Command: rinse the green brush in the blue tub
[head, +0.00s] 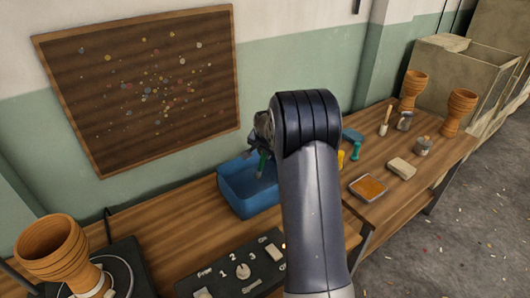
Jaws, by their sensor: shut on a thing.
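The blue tub (236,196) stands on the wooden bench against the wall, left of my arm. My gripper (259,148) is above the tub and partly hidden behind my own arm. It is shut on the green brush (262,164), whose visible part points down into the tub's opening. The brush's lower end is hard to make out, and I cannot tell whether it touches water or the tub floor.
A control panel (236,270) with a dial lies in front of the tub. A goblet drum (56,250) stands at left. Right of my arm are a tray of orange material (369,187), a pale block (401,168) and two more goblet drums (413,88).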

